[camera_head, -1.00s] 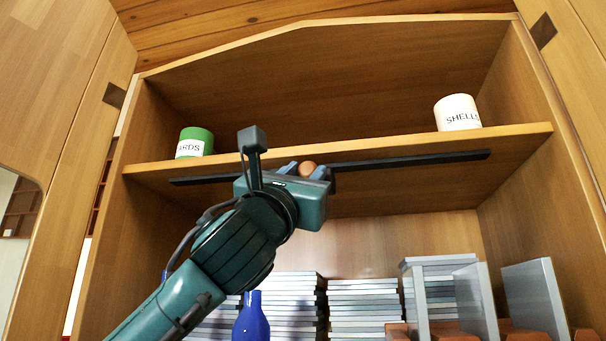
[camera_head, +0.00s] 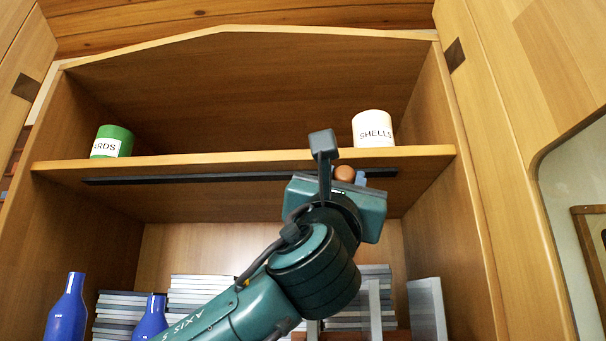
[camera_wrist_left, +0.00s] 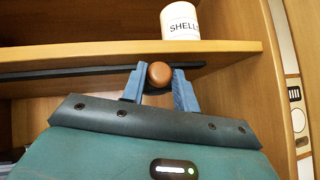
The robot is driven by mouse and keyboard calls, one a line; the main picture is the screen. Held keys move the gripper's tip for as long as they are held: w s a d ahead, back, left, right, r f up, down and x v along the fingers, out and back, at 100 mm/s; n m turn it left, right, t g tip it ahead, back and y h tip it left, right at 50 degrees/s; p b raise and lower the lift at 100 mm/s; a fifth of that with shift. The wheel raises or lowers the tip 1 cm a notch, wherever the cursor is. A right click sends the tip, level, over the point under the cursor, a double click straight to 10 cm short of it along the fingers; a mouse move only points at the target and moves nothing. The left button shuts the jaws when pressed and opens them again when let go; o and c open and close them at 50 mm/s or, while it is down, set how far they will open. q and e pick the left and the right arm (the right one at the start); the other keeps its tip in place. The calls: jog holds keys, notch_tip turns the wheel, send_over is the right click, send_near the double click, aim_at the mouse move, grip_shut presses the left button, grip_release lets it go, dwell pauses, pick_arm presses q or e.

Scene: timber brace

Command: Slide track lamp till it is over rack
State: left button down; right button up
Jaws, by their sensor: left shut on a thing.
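A dark track (camera_head: 200,179) runs along the underside of the shelf. A round brown knob (camera_head: 344,173), seemingly the track lamp's, sits near the track's right part. My left gripper (camera_head: 346,179) is shut on it; the left wrist view shows the knob (camera_wrist_left: 159,74) between two blue fingers (camera_wrist_left: 158,84). The rest of the lamp is hidden. The rack (camera_head: 402,335), with upright grey panels (camera_head: 427,308), stands at the lower right, partly behind my arm. In the picture the knob is above the rack's left part; depth is hard to tell. My right gripper is not in view.
A green jar (camera_head: 112,142) and a white SHELLS jar (camera_head: 373,130) stand on the shelf (camera_head: 240,160). Blue bottles (camera_head: 67,310) and stacked grey slabs (camera_head: 122,312) are below. The cabinet's right wall (camera_head: 465,230) is beyond the track's right end.

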pick_arm(q)
jog(key=d, duration=0.4)
jog(key=shift+p, duration=0.3)
jog(key=shift+d, duration=0.25)
jog(key=c, duration=1.5)
grip_release()
jog(key=o, duration=0.4)
jog(key=shift+d, duration=0.2)
jog(key=shift+o, duration=0.2)
jog(key=shift+a, duration=0.1)
